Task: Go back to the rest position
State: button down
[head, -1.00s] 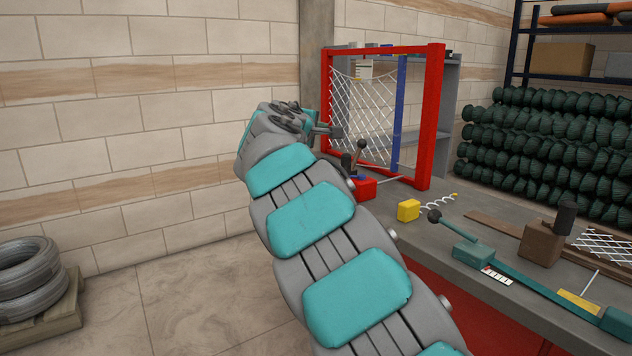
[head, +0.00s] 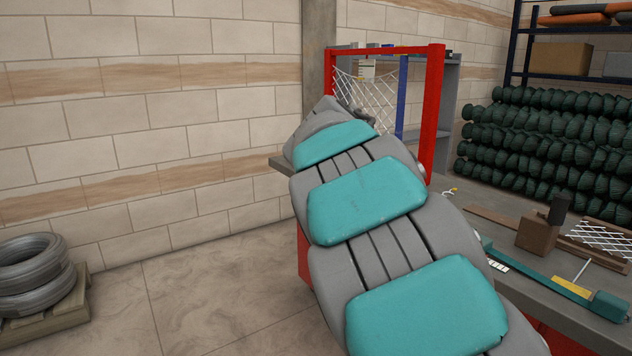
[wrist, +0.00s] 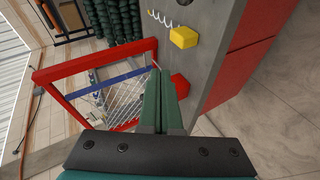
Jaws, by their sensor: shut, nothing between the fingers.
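My gripper (wrist: 161,100) shows in the wrist view with its two green fingers together and nothing between them. In the head view my grey and teal arm reaches up toward the bench and hides the gripper. The red frame (head: 433,110) with white chainlink mesh (head: 372,97) stands on the bench behind my arm.
The grey bench (head: 490,225) carries a brown block (head: 540,232) and a long green tool (head: 550,276) at right. Dark green mesh rolls (head: 550,135) are stacked behind.

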jog(key=s+d+f+m+g+y, duration=0.1)
jog(key=s+d+f+m+g, duration=0.25)
jog(key=s+f, duration=0.6)
jog(key=s+d+f+m+g+y, duration=0.25)
jog(key=s+d+f, duration=0.25)
jog(key=s, duration=0.9)
jog(key=s+a+f+g+y, duration=0.1)
jog(key=s+a+f+g, duration=0.1)
jog(key=s, duration=0.7)
jog(key=s+a+f+m+g+y, duration=0.1)
jog(key=s+a+f+g, duration=0.1)
jog(key=s+a+f, duration=0.2)
jog(key=s+a+f+g+y, duration=0.1)
jog(key=s+a+f+y, duration=0.1)
jog(key=s+f, duration=0.6)
jog(key=s+a, duration=0.1)
jog(key=s, duration=0.5)
jog(key=shift+a+m+g, duration=0.25)
jog(key=shift+m+g, duration=0.05)
jog(key=shift+g, duration=0.1)
